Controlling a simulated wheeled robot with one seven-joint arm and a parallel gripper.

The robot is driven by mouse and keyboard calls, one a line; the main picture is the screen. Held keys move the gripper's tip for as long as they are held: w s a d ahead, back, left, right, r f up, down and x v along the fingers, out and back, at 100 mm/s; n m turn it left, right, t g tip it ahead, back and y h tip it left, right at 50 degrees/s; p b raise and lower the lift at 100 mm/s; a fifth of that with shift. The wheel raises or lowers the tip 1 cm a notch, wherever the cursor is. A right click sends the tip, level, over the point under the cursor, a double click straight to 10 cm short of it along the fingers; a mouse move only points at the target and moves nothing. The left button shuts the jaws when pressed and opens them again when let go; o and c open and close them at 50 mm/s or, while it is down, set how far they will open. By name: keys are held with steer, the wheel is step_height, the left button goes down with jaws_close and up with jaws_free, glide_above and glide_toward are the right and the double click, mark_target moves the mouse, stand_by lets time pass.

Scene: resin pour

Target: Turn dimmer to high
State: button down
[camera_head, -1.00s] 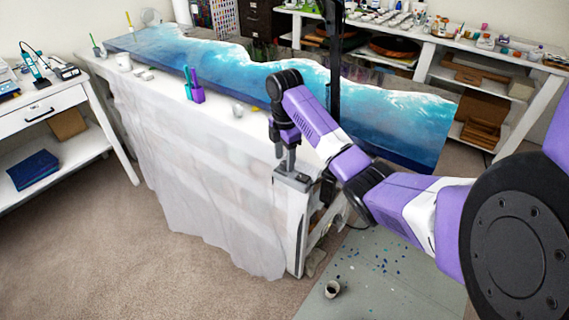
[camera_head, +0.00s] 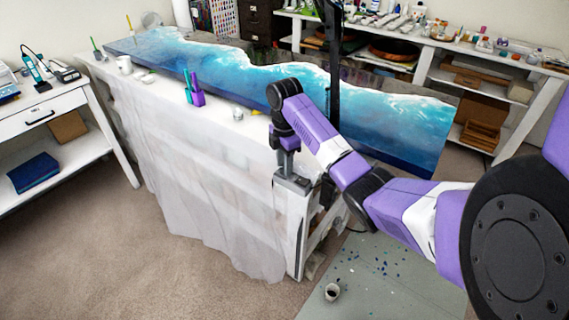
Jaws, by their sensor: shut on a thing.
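A small grey dimmer box (camera_head: 293,183) is fixed at the near corner of the white-draped table. My gripper (camera_head: 287,170) points straight down onto the top of this box. Its fingers are shut on what seems to be the dimmer's knob. The knob is hidden by the fingers, so its setting cannot be read.
A blue and white resin slab (camera_head: 225,72) covers most of the table (camera_head: 180,100). A teal and purple holder (camera_head: 196,98) and a small pale cup (camera_head: 238,113) stand near its front edge. A dark upright post (camera_head: 334,90) rises behind my arm. A cup (camera_head: 332,292) is on the floor mat.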

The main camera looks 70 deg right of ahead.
steer(key=shift+r, duration=0.1)
steer(key=m+p, duration=0.4)
steer(key=shift+r+m+p, duration=0.15)
steer(key=shift+m+p, duration=0.2)
steer(key=shift+m, duration=0.05)
steer(key=m+p, duration=0.3)
steer(key=m, duration=0.2)
steer(key=shift+p, duration=0.4)
steer(key=m+p, duration=0.1)
steer(key=m, duration=0.4)
steer(key=shift+f, duration=0.2)
steer(key=m, duration=0.4)
steer(key=shift+m, duration=0.4)
steer(key=c, duration=1.1)
jaws_free()
steer(key=shift+o, duration=0.2)
